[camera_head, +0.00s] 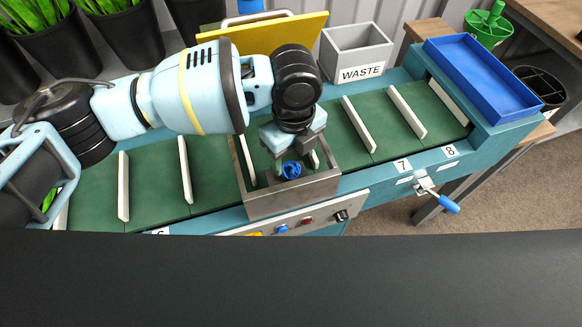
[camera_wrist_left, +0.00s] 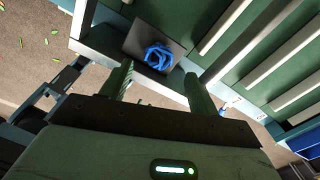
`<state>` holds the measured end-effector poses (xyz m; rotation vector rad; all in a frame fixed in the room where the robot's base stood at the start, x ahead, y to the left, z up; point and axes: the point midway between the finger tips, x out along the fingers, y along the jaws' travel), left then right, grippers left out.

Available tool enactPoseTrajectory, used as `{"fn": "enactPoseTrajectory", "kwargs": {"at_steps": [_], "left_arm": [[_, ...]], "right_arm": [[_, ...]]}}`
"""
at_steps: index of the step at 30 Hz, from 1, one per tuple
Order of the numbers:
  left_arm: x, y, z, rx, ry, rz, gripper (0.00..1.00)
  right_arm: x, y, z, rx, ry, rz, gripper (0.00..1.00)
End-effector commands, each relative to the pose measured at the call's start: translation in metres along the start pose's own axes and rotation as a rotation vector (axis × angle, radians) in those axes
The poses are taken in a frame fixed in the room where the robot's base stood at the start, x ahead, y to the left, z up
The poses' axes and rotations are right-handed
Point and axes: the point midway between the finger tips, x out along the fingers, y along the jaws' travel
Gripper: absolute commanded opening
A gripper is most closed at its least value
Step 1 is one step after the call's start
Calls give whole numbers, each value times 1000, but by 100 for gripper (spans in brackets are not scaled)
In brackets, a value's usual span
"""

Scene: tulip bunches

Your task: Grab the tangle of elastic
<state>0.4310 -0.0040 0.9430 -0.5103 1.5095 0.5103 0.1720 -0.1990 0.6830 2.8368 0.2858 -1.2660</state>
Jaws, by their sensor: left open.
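The tangle of elastic (camera_head: 292,170) is a small blue knot of loops. It lies in the metal-walled bay (camera_head: 292,198) on the green conveyor, between two white slats. In the left wrist view the blue tangle (camera_wrist_left: 158,57) rests on a dark plate, beyond the fingertips. My left gripper (camera_head: 290,160) points down over the bay, just above the tangle, and partly covers it in the head view. Its two fingers (camera_wrist_left: 158,80) are apart with nothing between them in the wrist view. My right gripper is not in view.
The metal walls of the bay stand close around the gripper. White slats divide the green belt (camera_head: 90,190). A grey WASTE bin (camera_head: 359,73), a yellow panel (camera_head: 270,38) and a blue tray (camera_head: 482,75) stand behind and to the right. A blue-handled crank (camera_head: 447,203) sticks out in front.

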Motion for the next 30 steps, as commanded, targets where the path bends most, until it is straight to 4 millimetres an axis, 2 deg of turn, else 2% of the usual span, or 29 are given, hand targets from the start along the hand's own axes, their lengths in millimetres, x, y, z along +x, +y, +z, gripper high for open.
{"fn": "enactPoseTrajectory", "kwargs": {"at_steps": [7,17,27,30], "left_arm": [[32,3,4,-1,0,2,61],[37,3,4,0,-1,1,59],[37,3,4,0,0,1,15],[37,3,4,0,0,1,13]], "right_arm": [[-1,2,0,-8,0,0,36],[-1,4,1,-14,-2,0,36],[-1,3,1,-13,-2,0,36],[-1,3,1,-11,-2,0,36]]}}
